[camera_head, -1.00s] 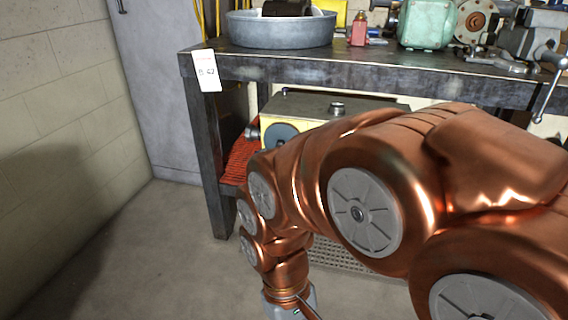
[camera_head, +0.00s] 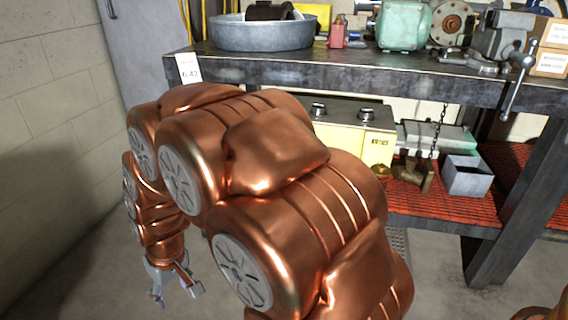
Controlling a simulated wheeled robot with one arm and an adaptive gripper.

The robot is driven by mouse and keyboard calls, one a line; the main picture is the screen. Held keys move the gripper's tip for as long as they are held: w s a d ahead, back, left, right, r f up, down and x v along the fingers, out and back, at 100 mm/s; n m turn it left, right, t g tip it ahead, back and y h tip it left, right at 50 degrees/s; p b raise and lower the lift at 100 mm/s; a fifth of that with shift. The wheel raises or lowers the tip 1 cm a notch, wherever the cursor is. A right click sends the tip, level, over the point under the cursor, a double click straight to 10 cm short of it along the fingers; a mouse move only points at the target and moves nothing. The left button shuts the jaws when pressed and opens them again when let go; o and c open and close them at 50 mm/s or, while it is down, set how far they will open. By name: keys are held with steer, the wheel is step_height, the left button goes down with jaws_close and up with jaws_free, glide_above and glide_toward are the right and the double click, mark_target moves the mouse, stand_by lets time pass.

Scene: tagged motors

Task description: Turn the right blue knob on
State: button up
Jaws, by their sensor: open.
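A yellow box-like unit (camera_head: 352,143) with a grey top sits on the red shelf under the workbench. Two small dark and silver knob-like fittings stand on its top, a left one (camera_head: 318,110) and a right one (camera_head: 366,115). I make out no blue knob; my copper arm covers the left part of the unit's front. My gripper (camera_head: 177,291) is open and empty, pointing down at the lower left. It is well to the left of the unit and apart from it.
The workbench (camera_head: 300,70) carries a metal tub (camera_head: 262,35), a green motor (camera_head: 404,25) and a vise. Right of the unit on the red shelf (camera_head: 425,203) are a green-grey device and a grey open box (camera_head: 468,176). A block wall stands at left.

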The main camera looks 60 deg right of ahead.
steer(key=w+d+f+m+t+h, duration=0.1)
steer(key=w+d+f+t+h, duration=0.15)
steer(key=w+d, duration=0.7)
steer(key=w+d+f+m+t+h, duration=0.1)
steer(key=w+d+t, duration=0.2)
steer(key=w+d, duration=0.65)
steer(key=w+d+f+m+t+h, duration=0.1)
steer(key=w+d+h, duration=0.15)
steer(key=d, duration=0.45)
steer(key=w+d+f+m+t+h, duration=0.1)
steer(key=w+d+h, duration=0.15)
steer(key=d, duration=0.45)
steer(key=s+d+f+g+h, duration=0.1)
steer(key=s+d+h, duration=0.2)
steer(key=d, duration=0.6)
steer(key=s+d+f+m+g+h, duration=0.1)
steer(key=s+d+h, duration=0.2)
steer(key=d, duration=0.5)
steer(key=s+d+f+m+g+h, duration=0.1)
steer(key=s+d+h, duration=0.2)
steer(key=d, duration=0.6)
steer(key=shift+s+d, duration=0.3)
steer(key=shift+s, duration=0.65)
steer(key=shift+r+b+x, duration=0.1)
steer(key=shift+b+x, duration=0.35)
steer(key=shift+x, duration=1.15)
steer(key=shift+r+b+x, duration=0.15)
steer(key=shift+b+x, duration=0.25)
steer(key=shift+x, duration=1.2)
